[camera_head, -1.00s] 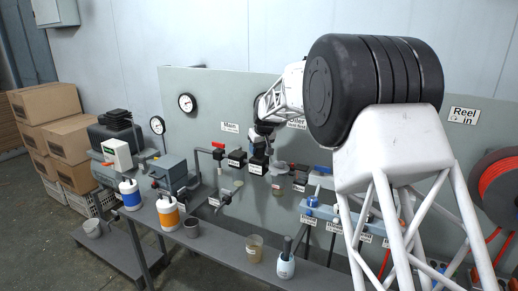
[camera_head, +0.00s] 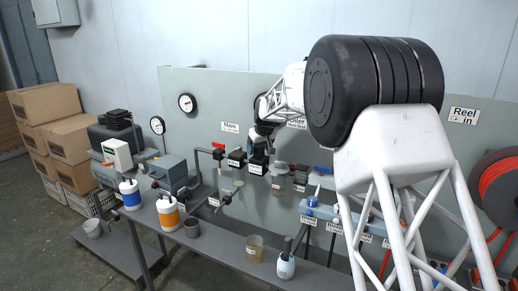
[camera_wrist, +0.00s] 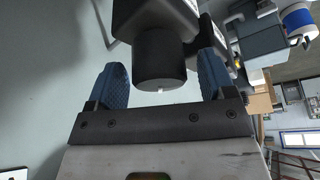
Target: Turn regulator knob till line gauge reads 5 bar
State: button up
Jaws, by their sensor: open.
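In the wrist view the black round regulator knob (camera_wrist: 160,60) sits between the two blue fingers of my gripper (camera_wrist: 160,85). The fingers are open, one on each side of the knob, with a visible gap at least on the left. The knob has a small pale mark at its end. In the head view my gripper (camera_head: 258,148) is small and dark, above the black regulator body (camera_head: 257,163) on the panel, and its contact there is hard to see. Two round white gauges, one on the panel (camera_head: 187,103) and one further left (camera_head: 157,125), are too small to read.
Blue valves (camera_head: 312,202) sit further right. Bottles and cups (camera_head: 168,212) stand on the shelf below.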

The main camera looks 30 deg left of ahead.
jog(key=v, duration=0.7)
jog(key=shift+r, duration=0.35)
jog(key=shift+s+d, duration=0.1)
dwell(0.4)
jog(key=s+d+r+m+h, duration=0.1)
jog(key=s+d+r, duration=0.25)
jog(key=d, duration=0.75)
jog(key=s+d+r+m, duration=0.2)
jog(key=s+d+r, duration=0.15)
jog(key=d, duration=0.75)
jog(key=s+d+r+m+h, duration=0.1)
jog(key=s+d, duration=0.5)
jog(key=d, duration=0.4)
jog(key=s+d+r+m, duration=0.2)
jog(key=s+d, duration=0.4)
jog(key=d, duration=0.3)
jog(key=s+d+f+m, duration=0.2)
jog(key=s+d, duration=0.5)
jog(key=s, duration=0.4)
jog(key=s+d+f+m+h, duration=0.1)
jog(key=s+d+f, duration=0.4)
jog(key=s+d, duration=0.3)
jog(key=s+d+f+m+h, duration=0.1)
jog(key=s+d+f, duration=0.3)
jog(key=s, duration=1.1)
jog(key=d+m, duration=0.1)
jog(key=d, duration=0.2)
jog(key=shift+d+f+m, duration=0.15)
jog(key=shift+d+m, duration=0.1)
jog(key=shift+m, duration=0.05)
